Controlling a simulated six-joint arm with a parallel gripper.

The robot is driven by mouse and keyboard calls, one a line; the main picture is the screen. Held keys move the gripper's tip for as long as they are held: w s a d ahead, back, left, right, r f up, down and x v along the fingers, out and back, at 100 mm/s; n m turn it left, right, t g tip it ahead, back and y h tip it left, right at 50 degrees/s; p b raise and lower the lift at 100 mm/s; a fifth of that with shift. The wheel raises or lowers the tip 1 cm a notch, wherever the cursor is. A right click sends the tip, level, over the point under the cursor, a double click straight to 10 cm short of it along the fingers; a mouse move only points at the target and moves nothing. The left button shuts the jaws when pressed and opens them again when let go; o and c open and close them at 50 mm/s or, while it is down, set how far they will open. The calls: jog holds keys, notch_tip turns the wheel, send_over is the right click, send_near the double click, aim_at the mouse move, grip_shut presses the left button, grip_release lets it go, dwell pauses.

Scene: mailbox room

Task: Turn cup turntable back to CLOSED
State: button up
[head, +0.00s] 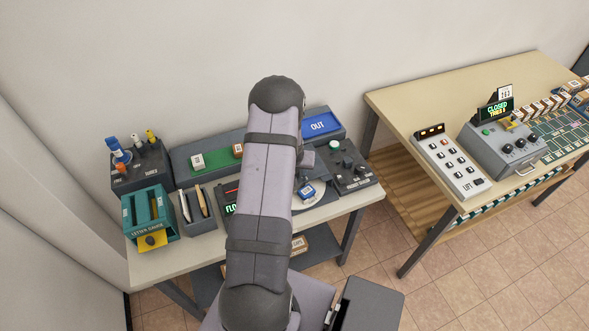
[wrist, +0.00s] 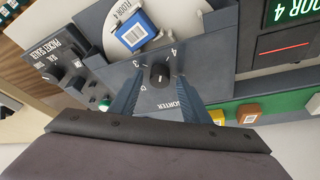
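A black knob (wrist: 160,76) on a grey panel lettered "SORTER" has marks including 3 and 4 around it. Beside it is a round turntable (wrist: 165,14) with a pale face lettered "FLOOR 4", holding a blue box with a white label (wrist: 133,30). The box also shows in the head view (head: 306,193). No cup is seen on this turntable. My gripper (wrist: 160,84) is open, its fingers on either side of the knob; I cannot tell whether they touch it. A display (wrist: 291,10) reads "FLOOR 4".

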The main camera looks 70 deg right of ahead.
jog(key=shift+r, duration=0.15)
jog(key=b+v, duration=0.1)
jog(key=v, duration=0.6)
jog(key=shift+b, duration=0.4)
